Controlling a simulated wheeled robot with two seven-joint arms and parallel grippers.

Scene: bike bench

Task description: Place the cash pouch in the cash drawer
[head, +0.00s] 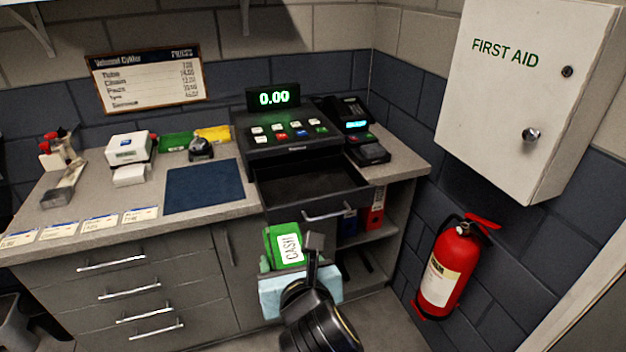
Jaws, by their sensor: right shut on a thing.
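The cash pouch (290,247) is green with a white label reading CASH. My right gripper (297,258) is shut on it and holds it up, in front of the counter and just below the drawer's front in the picture. The cash drawer (349,199) is the black drawer under the register (289,143). It is pulled open, and its visible inside looks empty. My gripper and wrist hide the pouch's lower part. My left gripper is not in view.
A card terminal (369,150) stands right of the register. A blue mat (204,187) lies on the counter to its left. Shelves with binders (374,212) are below the drawer. A fire extinguisher (447,268) and a first aid cabinet (520,95) are on the right wall.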

